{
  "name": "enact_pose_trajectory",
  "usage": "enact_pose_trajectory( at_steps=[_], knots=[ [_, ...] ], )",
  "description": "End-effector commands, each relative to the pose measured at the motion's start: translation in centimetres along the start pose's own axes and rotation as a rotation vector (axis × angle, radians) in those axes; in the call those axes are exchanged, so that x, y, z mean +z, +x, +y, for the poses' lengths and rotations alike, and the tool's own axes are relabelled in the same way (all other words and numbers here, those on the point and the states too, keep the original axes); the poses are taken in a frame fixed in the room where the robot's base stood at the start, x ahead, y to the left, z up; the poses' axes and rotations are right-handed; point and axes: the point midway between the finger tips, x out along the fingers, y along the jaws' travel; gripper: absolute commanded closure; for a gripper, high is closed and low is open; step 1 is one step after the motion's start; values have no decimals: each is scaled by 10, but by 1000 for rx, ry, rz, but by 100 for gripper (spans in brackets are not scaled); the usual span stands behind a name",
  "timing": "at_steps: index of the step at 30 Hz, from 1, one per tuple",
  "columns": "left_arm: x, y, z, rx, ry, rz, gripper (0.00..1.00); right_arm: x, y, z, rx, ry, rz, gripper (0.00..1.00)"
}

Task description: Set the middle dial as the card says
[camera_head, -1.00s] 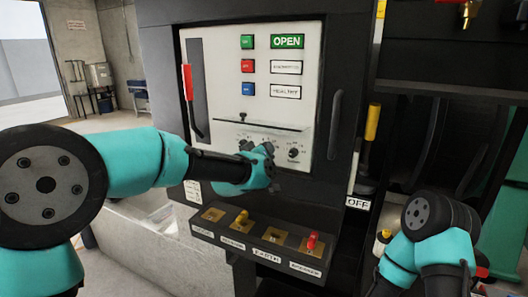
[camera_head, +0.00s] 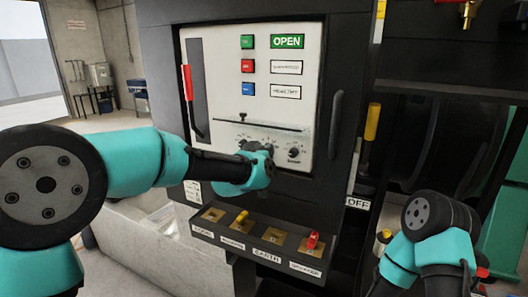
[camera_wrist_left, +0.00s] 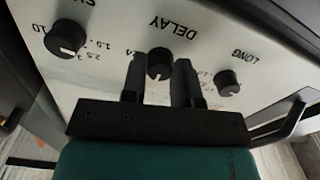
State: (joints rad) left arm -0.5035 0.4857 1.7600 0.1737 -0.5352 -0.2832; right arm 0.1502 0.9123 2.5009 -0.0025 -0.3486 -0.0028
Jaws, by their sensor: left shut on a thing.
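The middle dial (camera_wrist_left: 160,64) is a black knob on the pale panel, under the word DELAY, which appears upside down in the left wrist view. My left gripper (camera_wrist_left: 159,69) has one finger on each side of it and is shut on it. The dial's white pointer line faces the gripper's body. In the head view my left wrist (camera_head: 258,168) covers this dial. A small white card (camera_head: 193,191) with print too small to read is at the panel's lower left. My right arm (camera_head: 430,235) is at the lower right; its gripper is out of view.
Black dials flank the middle one on the left (camera_wrist_left: 64,38) and right (camera_wrist_left: 228,82) in the left wrist view. A red-handled lever (camera_head: 188,85) is at the panel's left. A shelf with several switches (camera_head: 262,243) juts out below. A black door handle (camera_head: 335,124) is at the right.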

Motion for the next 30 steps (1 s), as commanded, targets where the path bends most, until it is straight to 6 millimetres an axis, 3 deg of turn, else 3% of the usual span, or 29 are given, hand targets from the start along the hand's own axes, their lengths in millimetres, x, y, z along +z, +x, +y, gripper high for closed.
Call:
enact_pose_trajectory(
  at_steps=[4, 5, 12, 23, 30],
  knots=[
    [0, 0, 0, 0, -1, -1, 96, 0, 0, 0, 0, 0, 0, 57],
    [0, 0, 0, 0, -1, -1, 69, 0, 0, 0, 0, 0, 0, 57],
    [0, 0, 0, 0, -1, 0, 47, 0, 0, 0, 0, 0, 0, 57],
    [0, -4, 0, 0, -2, 0, 47, 0, 0, 0, 0, 0, 0, 57],
    [-1, -33, 0, 0, -2, 0, 47, 0, 0, 0, 0, 0, 0, 57]
  ],
)
